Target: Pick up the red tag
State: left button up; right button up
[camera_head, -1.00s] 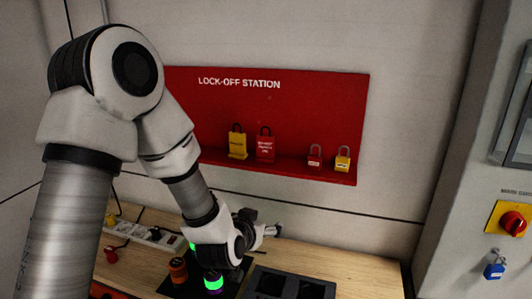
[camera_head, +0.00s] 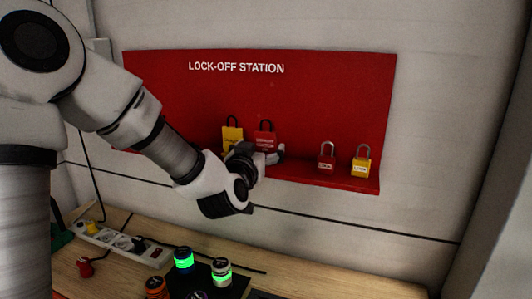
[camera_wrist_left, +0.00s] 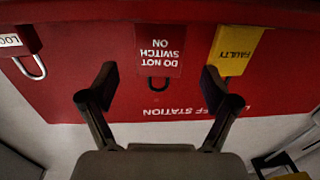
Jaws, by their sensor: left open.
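The red tag (camera_head: 265,140) is on the red lock-off station, with its black loop upward and its lower part hidden behind my left gripper. In the left wrist view the tag (camera_wrist_left: 159,50) appears upside down and reads "DO NOT SWITCH ON". My left gripper (camera_head: 268,156) is in front of the tag; in the wrist view the open gripper (camera_wrist_left: 160,82) has one finger to each side of the tag's loop. Nothing is between the fingers that I can see gripped. My right gripper is out of view.
A yellow "FAULTY" tag (camera_wrist_left: 236,48) is close beside the red tag. A red padlock (camera_head: 326,161) and a yellow padlock (camera_head: 361,166) stand further right on the shelf (camera_head: 300,172). The wooden bench below holds a power strip (camera_head: 110,238) and green-lit round parts (camera_head: 184,261).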

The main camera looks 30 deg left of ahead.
aim_at(265, 144)
pick_arm(q)
jog(key=p+x, duration=0.1)
jog(key=x, duration=0.4)
jog(key=shift+w+a+f+p, duration=0.1)
jog(key=shift+f+p, duration=0.15)
jog(key=shift+p, duration=0.15)
jog(key=shift+w+f, duration=0.1)
jog(key=shift+s, duration=0.3)
jog(key=c, duration=0.3)
jog(key=shift+s+r, duration=0.1)
jog(key=shift+r, duration=0.1)
jog(key=c, duration=1)
jog(key=shift+f, duration=0.1)
